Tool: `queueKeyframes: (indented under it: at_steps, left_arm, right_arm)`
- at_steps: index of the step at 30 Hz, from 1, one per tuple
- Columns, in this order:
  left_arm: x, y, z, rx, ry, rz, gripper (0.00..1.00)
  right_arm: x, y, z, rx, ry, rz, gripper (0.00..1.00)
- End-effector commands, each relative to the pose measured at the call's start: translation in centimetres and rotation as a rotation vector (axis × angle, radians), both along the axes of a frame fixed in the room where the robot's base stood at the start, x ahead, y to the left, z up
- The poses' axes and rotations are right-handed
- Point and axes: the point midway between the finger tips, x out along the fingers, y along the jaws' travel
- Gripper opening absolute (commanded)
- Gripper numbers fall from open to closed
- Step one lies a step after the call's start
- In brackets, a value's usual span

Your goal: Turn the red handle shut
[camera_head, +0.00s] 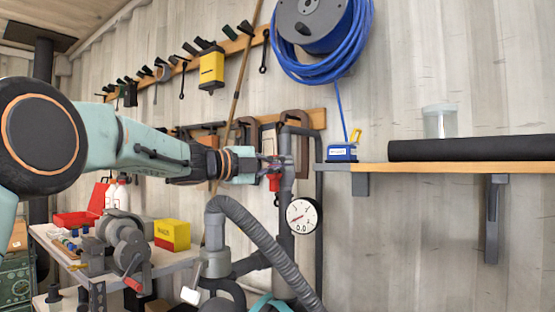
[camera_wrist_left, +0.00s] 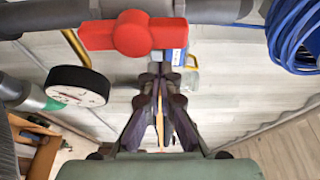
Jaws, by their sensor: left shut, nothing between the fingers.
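The red handle (camera_head: 274,182) sits on a grey vertical pipe (camera_head: 286,215), right at the tip of my left gripper (camera_head: 272,163) in the head view. In the left wrist view the red handle (camera_wrist_left: 132,33) lies across the upper part of the picture, on the grey pipe. My left gripper (camera_wrist_left: 161,80) is shut and empty, its fingertips just below the handle's right end in that view. I cannot tell whether they touch it. A round gauge (camera_head: 302,216) hangs on the pipe below the handle. My right gripper is not in view.
A wooden shelf (camera_head: 450,167) with a black roll (camera_head: 470,148) and a clear jar (camera_head: 439,121) is at the right. A blue hose reel (camera_head: 322,27) hangs above. A ribbed hose (camera_head: 262,240) stands in front.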

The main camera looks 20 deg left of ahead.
Motion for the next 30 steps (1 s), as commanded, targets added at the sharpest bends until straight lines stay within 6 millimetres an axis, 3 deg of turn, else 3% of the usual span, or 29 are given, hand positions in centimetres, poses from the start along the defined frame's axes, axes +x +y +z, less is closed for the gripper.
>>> queueKeyframes:
  at_steps: [7, 30]
  left_arm:
    - [0.8, 1.9, 0.1, 0.001, 0.0, 0.0, 0.0]
    - [0.8, 2.0, 0.1, -0.059, 0.022, -0.001, 0.0]
  right_arm:
    - [0.0, 0.0, 1.0, 0.0, 0.0, 0.0, 0.64]
    - [0.0, 0.0, 1.3, 0.0, 0.0, 0.0, 0.64]
